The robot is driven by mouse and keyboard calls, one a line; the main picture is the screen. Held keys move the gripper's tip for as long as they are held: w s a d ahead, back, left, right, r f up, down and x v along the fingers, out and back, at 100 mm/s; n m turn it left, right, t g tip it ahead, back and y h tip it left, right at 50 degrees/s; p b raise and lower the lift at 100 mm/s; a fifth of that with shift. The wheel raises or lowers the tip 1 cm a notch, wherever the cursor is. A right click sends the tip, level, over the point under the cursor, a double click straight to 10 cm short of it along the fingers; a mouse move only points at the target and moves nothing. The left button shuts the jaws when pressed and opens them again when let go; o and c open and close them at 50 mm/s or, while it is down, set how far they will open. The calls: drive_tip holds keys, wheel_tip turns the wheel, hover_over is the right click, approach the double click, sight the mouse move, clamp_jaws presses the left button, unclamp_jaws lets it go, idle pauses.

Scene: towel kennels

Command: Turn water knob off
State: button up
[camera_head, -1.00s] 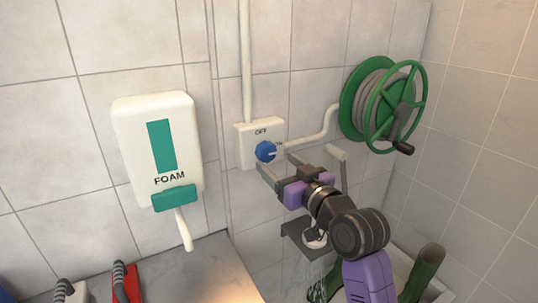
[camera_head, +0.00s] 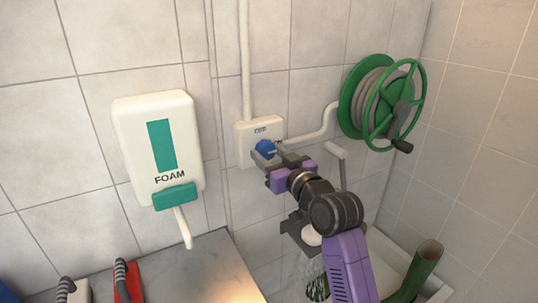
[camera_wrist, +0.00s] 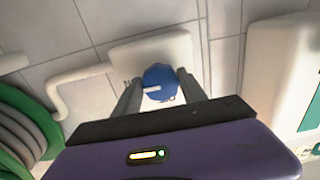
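The water knob (camera_head: 266,149) is blue and sits on a white wall box (camera_head: 244,146) marked OFF at its top. In the wrist view the knob (camera_wrist: 160,77) shows a white pointer line directed to the picture's left. My gripper (camera_head: 275,157) is at the knob, and its fingers partly cover the knob and box in the head view. In the wrist view my gripper (camera_wrist: 159,82) has one finger on each side of the knob, with narrow gaps visible, so it looks open around it. Water streams (camera_head: 305,268) below my arm.
A white foam dispenser (camera_head: 158,140) hangs left of the box. A green hose reel (camera_head: 385,105) is on the wall to the right, joined by a white pipe (camera_head: 318,134).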

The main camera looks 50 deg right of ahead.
drive_tip(key=shift+c, duration=0.3)
drive_tip(key=n+b, duration=0.2)
drive_tip(key=n, duration=0.2)
drive_tip(key=shift+d+f, duration=0.1)
drive_tip(key=n+b, duration=0.2)
drive_tip(key=n, duration=0.3)
drive_tip(key=n+b, duration=0.2)
drive_tip(key=n, duration=0.2)
drive_tip(key=shift+n, duration=0.4)
drive_tip(key=shift+r+n+b, duration=0.2)
drive_tip(key=shift+n+b, duration=0.65)
drive_tip(key=shift+n, duration=1.15)
drive_tip(key=o, duration=1.4)
drive_tip(key=shift+c, duration=0.2)
drive_tip(key=shift+s, duration=0.1)
